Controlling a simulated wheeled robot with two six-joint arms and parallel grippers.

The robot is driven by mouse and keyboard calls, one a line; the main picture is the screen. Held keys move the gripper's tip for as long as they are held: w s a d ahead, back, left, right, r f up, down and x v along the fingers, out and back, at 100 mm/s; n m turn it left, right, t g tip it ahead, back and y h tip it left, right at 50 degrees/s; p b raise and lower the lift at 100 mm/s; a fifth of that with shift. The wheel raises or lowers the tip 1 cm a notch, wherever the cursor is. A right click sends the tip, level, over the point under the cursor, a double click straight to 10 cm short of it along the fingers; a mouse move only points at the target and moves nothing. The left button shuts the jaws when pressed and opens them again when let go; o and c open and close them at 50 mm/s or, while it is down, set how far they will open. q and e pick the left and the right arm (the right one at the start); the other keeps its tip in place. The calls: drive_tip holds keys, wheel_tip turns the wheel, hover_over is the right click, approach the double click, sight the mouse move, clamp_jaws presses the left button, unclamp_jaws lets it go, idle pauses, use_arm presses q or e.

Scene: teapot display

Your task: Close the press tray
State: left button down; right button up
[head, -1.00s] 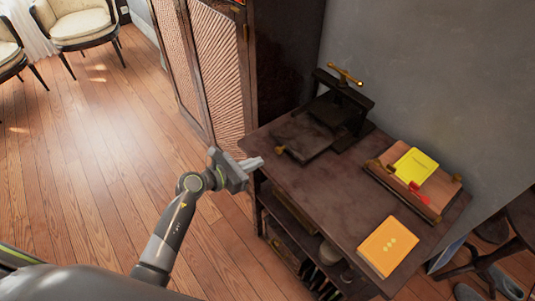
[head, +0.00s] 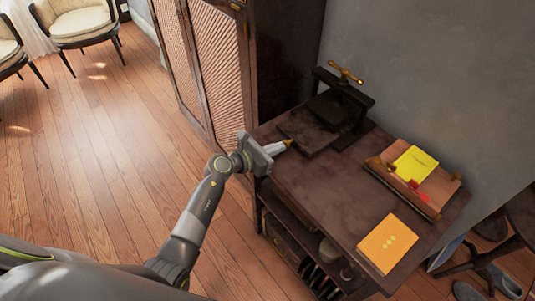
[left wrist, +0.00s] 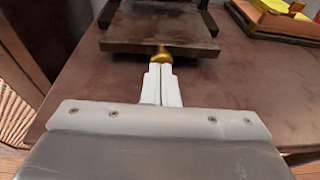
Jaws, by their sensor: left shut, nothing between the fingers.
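The press (head: 343,95) is a dark frame with a brass handle on top, at the far end of the dark table. Its flat dark tray (head: 307,132) sticks out of the frame toward my left gripper. The tray also shows in the left wrist view (left wrist: 160,34), with a brass knob (left wrist: 162,54) on its front edge. My left gripper (head: 285,145) is shut and empty, its fingertips right at the knob. Whether they touch it I cannot tell. My right gripper is not in view.
The table (head: 330,190) also holds an orange book (head: 388,244) and a wooden stand (head: 405,190) with a yellow book (head: 415,164) and a red item. A tall cabinet (head: 222,70) stands left of the press. The table's middle is clear.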

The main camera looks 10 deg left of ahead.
sight(302, 133)
use_arm(q)
drive_tip(key=x, duration=0.2)
drive_tip(key=r+b+x, duration=0.1)
drive_tip(key=x, duration=0.2)
drive_tip(key=b+x, duration=0.1)
drive_tip(key=x, duration=0.1)
drive_tip(key=shift+w+d+r, duration=0.15)
drive_tip(key=shift+w+r, duration=0.1)
drive_tip(key=shift+w, duration=0.1)
drive_tip(key=shift+w+d+r, duration=0.1)
drive_tip(key=shift+w+d, duration=0.05)
drive_tip(key=shift+w, duration=0.05)
drive_tip(key=shift+r, duration=0.15)
